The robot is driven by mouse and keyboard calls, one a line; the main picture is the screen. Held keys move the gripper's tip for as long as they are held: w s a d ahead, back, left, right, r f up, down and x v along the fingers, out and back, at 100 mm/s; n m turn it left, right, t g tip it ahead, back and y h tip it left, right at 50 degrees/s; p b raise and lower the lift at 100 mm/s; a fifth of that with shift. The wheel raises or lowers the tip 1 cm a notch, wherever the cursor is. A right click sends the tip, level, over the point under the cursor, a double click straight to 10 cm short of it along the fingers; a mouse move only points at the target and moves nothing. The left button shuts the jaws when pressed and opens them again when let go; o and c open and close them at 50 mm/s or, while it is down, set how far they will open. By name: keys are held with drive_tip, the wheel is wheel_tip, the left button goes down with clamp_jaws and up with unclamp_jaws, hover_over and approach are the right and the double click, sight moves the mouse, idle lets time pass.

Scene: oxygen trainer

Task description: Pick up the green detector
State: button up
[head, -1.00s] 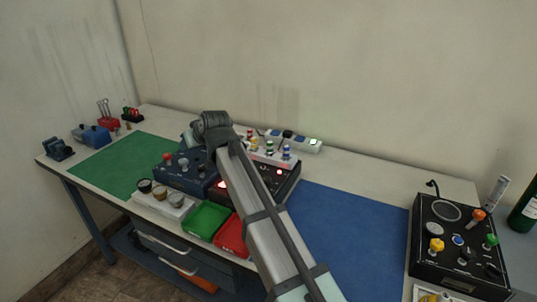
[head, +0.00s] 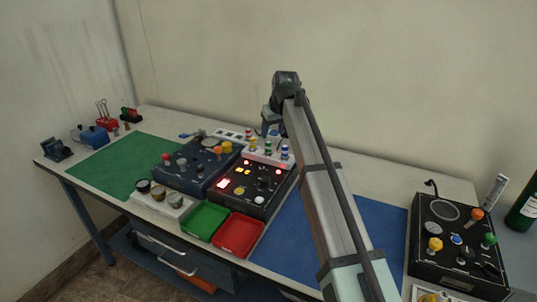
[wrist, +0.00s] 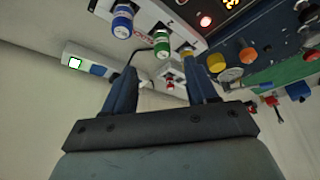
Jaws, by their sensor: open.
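The green detector (head: 268,147) stands upright in a white rack (head: 262,157) behind the black console, between a yellow detector (head: 252,144) and a blue one (head: 284,153). In the wrist view the green detector (wrist: 162,42) shows beyond the fingertips, between the blue detector (wrist: 122,22) and the yellow one (wrist: 187,50). My gripper (head: 268,130) is just behind the rack in the head view, partly hidden by my arm. In the wrist view my gripper (wrist: 163,70) is open, with nothing between its fingers.
A black console with lit buttons (head: 262,200) and a blue console (head: 180,178) stand in front of the rack. A power strip (wrist: 95,65) lies behind it. Green (head: 205,220) and red trays (head: 240,236) sit at the front. The blue mat (head: 290,245) has free room.

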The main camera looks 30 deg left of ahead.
sight(269, 143)
drive_tip(key=shift+x, duration=4.7)
drive_tip(key=shift+s, duration=0.15)
clamp_jaws()
